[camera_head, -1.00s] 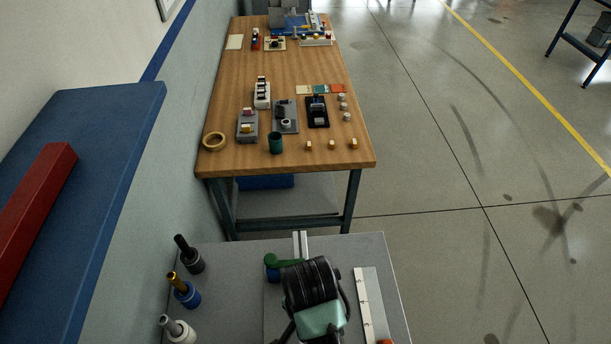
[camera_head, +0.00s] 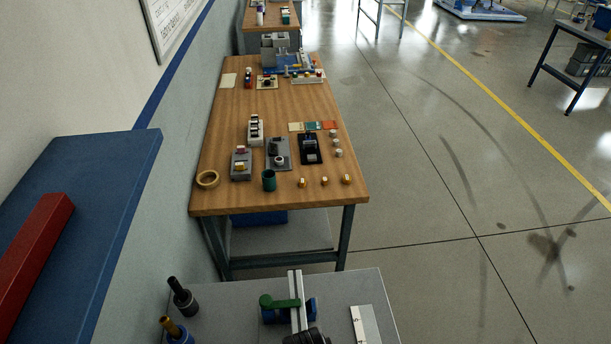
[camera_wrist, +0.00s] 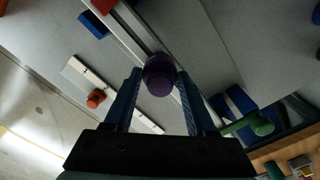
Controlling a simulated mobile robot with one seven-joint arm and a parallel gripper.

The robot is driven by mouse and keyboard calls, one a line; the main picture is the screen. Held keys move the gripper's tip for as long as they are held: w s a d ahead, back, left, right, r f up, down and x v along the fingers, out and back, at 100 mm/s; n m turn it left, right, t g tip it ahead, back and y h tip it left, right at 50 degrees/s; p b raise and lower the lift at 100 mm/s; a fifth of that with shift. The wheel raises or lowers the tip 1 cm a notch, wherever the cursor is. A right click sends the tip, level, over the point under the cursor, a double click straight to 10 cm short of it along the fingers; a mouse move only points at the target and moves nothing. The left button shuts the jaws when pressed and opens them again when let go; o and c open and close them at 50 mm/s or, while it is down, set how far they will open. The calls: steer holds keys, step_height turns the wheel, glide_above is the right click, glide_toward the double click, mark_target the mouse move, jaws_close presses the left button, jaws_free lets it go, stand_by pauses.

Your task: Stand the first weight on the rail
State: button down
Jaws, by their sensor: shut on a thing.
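A pale metal rail (camera_head: 295,289) stands out from the grey bench at the bottom of the head view. It runs diagonally through the wrist view (camera_wrist: 130,29). My gripper (camera_wrist: 160,76) is shut on a purple round-topped thing (camera_wrist: 159,84), seen from above, over or beside the rail; I cannot tell whether it touches it. Its lower part is hidden. Two peg-topped weights stand at the bench's left: a black one (camera_head: 184,301) and a blue one with a gold peg (camera_head: 178,334). In the head view, only a dark part of my wrist shows at the bottom edge.
A green handle (camera_head: 279,302) with a blue part sits by the rail; it also shows in the wrist view (camera_wrist: 258,125). A white marked strip (camera_head: 362,325) lies right of the rail. An orange knob (camera_wrist: 96,98) is beside it. A wooden table (camera_head: 275,110) with several small items stands beyond.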

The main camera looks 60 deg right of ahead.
steer(key=shift+f, duration=0.1)
steer(key=shift+c, duration=1.1)
jaws_free()
step_height(320, 180, up, 12)
steer(key=shift+b, duration=0.35)
